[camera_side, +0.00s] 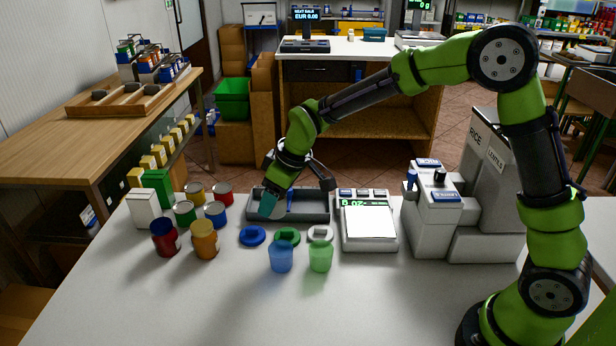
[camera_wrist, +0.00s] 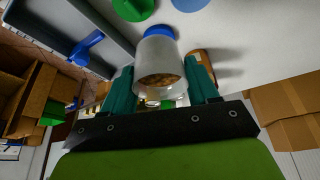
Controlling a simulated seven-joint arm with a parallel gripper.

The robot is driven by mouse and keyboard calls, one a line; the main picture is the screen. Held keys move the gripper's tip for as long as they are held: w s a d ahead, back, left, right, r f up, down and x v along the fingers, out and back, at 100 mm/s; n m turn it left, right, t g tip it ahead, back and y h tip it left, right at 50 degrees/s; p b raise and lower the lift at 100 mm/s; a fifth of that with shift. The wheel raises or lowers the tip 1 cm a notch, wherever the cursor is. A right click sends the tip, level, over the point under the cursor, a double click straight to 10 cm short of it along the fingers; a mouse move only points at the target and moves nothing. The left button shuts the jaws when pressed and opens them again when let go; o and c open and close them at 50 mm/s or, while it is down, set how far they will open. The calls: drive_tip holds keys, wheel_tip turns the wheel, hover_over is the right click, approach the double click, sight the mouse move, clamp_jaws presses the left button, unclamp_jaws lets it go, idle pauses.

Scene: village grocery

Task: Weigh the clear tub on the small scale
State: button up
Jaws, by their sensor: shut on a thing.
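The clear tub (camera_wrist: 156,58), with brown bits inside, sits between the two teal fingers of my gripper (camera_side: 268,204) in the wrist view. My gripper is shut on it. In the side view the tub cannot be made out; the gripper is low at the left end of the grey tray, behind the blue lid. The small scale (camera_side: 368,230) stands to the right, well apart from my gripper. Its white pan looks empty and its green display is lit, but I cannot read it surely.
A grey tray (camera_side: 315,216) holds a blue scoop (camera_wrist: 86,45). Blue (camera_side: 252,236), green (camera_side: 288,236) and white (camera_side: 320,233) lids lie before it. Blue (camera_side: 281,256) and green (camera_side: 320,256) tubs stand nearer. Several cans (camera_side: 205,240) stand left. A grey dispenser (camera_side: 432,215) stands right of the scale. The front table is clear.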

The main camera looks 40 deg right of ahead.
drive_tip(key=s+d+r+m+g+h, duration=0.15)
drive_tip(key=s+d+m, duration=0.35)
drive_tip(key=m, duration=0.6)
drive_tip(key=s+d+f+m+g+h, duration=0.1)
drive_tip(key=s+d+m+g+h, duration=0.15)
drive_tip(key=d+m, duration=0.6)
drive_tip(key=s+d+r+m+g+h, duration=0.1)
drive_tip(key=s+d+m+g, duration=0.3)
drive_tip(key=m, duration=0.9)
drive_tip(key=shift+n+t, duration=0.25)
drive_tip(key=shift+t, duration=0.15)
drive_tip(key=shift+w+a+f+x, duration=0.1)
drive_tip(key=shift+w+a+x, duration=0.1)
drive_tip(key=shift+x, duration=0.85)
drive_tip(key=shift+w+a+f+x, duration=0.1)
drive_tip(key=shift+w+x, duration=0.05)
drive_tip(key=shift+x, duration=0.85)
drive_tip(key=shift+w+a+f+x, duration=0.1)
drive_tip(key=shift+w+a+x, duration=0.1)
drive_tip(key=shift+x, duration=0.85)
drive_tip(key=shift+f, duration=0.4)
drive_tip(key=o, duration=1.1)
drive_tip(key=shift+o, duration=0.5)
drive_tip(key=shift+o, duration=0.8)
